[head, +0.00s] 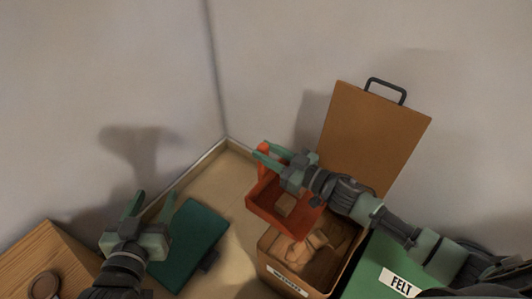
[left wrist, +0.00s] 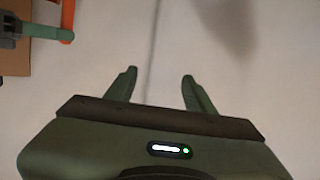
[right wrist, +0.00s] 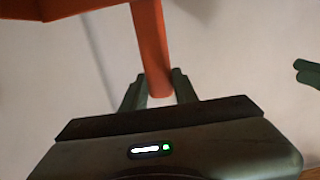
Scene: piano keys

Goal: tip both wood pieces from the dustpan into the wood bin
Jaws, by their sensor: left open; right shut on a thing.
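A green box labelled FELT (head: 375,262) stands right of the wood bin. A dark green flat object (head: 190,243) lies on the surface left of the bin. A wooden block or cabinet (head: 45,262) is at the lower left. Walls close off the back.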

